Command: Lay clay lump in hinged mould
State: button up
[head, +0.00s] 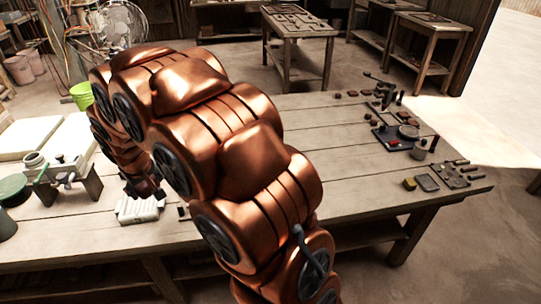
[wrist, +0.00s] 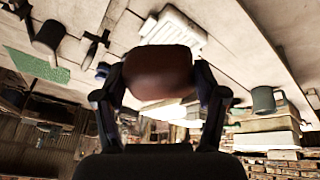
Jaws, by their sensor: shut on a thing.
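The brown clay lump (wrist: 158,72) is between the two fingers of my gripper (wrist: 160,82) in the wrist view. The fingers are shut on its two sides. A white ribbed block (head: 138,210), which looks like the hinged mould, lies on the table near its front edge. It also shows in the wrist view (wrist: 175,27), just beyond the lump and partly hidden by it. In the head view my dark gripper (head: 143,188) is just behind the white block, mostly hidden by my arm. I cannot tell the height of the lump above the table.
A bench press or vise (head: 58,168) stands at the left, beside a dark green round container (head: 13,189). Pale slabs (head: 28,136) lie behind it. Small tools and a dark tray (head: 398,138) are at the right end. The table between (head: 345,165) is clear.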

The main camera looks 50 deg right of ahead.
jog(key=s+d+f+n+y+b, duration=0.1)
jog(key=s+d+f+n+b, duration=0.15)
jog(key=d, duration=0.95)
jog(key=s+d+f+n+y+b, duration=0.1)
jog(key=s+d+f+n, duration=0.2)
jog(key=d, duration=0.9)
jog(key=s+d+f+n+y+b, duration=0.15)
jog(key=s+d, duration=0.25)
jog(key=d, duration=0.7)
jog(key=shift+n, duration=0.3)
jog(key=shift+s+d+f+b, duration=0.1)
jog(key=shift+f+b, duration=0.1)
jog(key=shift+f, duration=1.15)
jog(key=shift+s+f+b, duration=0.1)
jog(key=shift+f+b, duration=0.1)
jog(key=shift+f, duration=1.1)
jog(key=shift+f+b, duration=0.7)
jog(key=shift+f, duration=0.1)
jog(key=o, duration=1.5)
jog(key=shift+c, duration=0.2)
